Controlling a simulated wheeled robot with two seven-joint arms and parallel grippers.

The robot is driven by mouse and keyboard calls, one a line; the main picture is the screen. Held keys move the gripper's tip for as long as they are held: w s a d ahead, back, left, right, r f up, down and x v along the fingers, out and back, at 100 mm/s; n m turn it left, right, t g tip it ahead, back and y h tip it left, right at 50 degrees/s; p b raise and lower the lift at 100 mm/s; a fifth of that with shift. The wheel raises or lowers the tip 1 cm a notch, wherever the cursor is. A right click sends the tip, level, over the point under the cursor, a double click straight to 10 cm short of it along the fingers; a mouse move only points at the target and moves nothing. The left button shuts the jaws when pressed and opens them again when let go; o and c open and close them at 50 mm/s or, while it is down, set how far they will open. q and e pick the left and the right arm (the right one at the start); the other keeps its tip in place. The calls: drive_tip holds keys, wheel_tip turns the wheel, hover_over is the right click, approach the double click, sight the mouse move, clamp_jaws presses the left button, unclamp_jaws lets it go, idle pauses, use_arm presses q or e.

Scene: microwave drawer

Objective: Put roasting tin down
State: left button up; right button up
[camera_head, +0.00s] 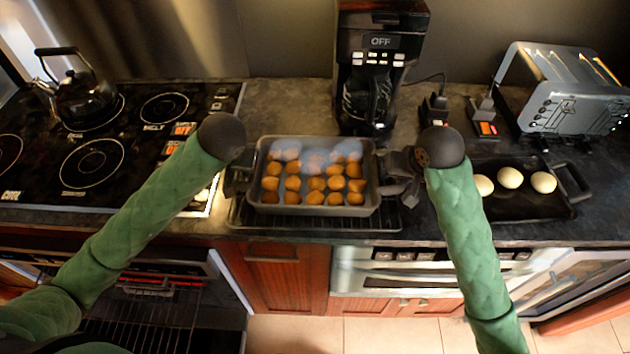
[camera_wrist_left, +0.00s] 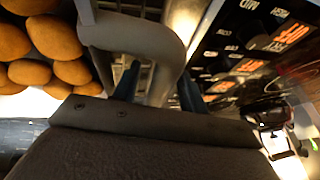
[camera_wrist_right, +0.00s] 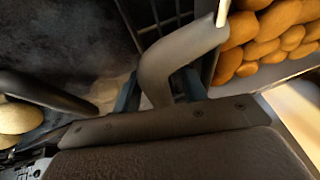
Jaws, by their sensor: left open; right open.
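The grey roasting tin (camera_head: 315,209) holds several browned round pieces and sits over a dark wire rack (camera_head: 380,220) on the counter. My left gripper (camera_head: 238,178) is at the tin's left end. In the left wrist view its open fingers (camera_wrist_left: 158,85) stand on either side of the tin's handle (camera_wrist_left: 135,38). My right gripper (camera_head: 388,185) is at the right end. In the right wrist view its open fingers (camera_wrist_right: 158,92) straddle the other handle (camera_wrist_right: 180,55). Whether the fingers touch the handles cannot be told.
A black hob (camera_head: 95,135) with a kettle (camera_head: 85,98) is on the left. A coffee maker (camera_head: 378,70) stands behind the tin. A dark tray (camera_head: 535,205) with eggs or pale balls and a grey toaster (camera_head: 580,105) are on the right. The counter's front edge is close.

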use_arm(q)
drive_tip(key=shift+v, duration=1.9)
drive_tip(key=v, duration=0.7)
use_arm(e)
drive_tip(key=v, duration=1.2)
use_arm(q)
drive_tip(key=shift+s+r, duration=0.1)
use_arm(e)
drive_tip(key=shift+f, duration=0.1)
